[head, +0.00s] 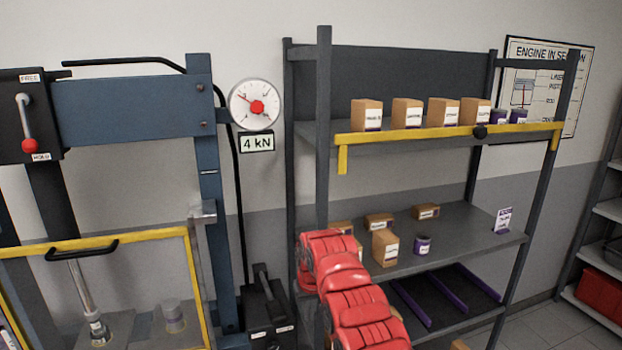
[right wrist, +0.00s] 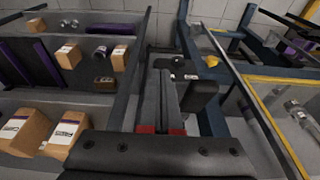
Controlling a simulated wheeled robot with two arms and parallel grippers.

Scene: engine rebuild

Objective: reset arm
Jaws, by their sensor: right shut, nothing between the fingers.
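My right arm (head: 355,290), with red padded covers, reaches in from the bottom of the head view and bends in front of the left side of the shelf rack. Its gripper cannot be made out in the head view. In the right wrist view my right gripper (right wrist: 167,98) shows its dark fingers together, with nothing between them. It points toward the gap between the shelf rack and the blue press. My left arm and left gripper are in neither view.
A shelf rack (head: 440,135) with cardboard boxes and purple-labelled cans stands close to my right arm. At left is a blue press frame (head: 130,105) with a yellow-edged guard (head: 95,243). A black pump unit (head: 268,310) stands between them. A dial gauge (head: 256,105) is above.

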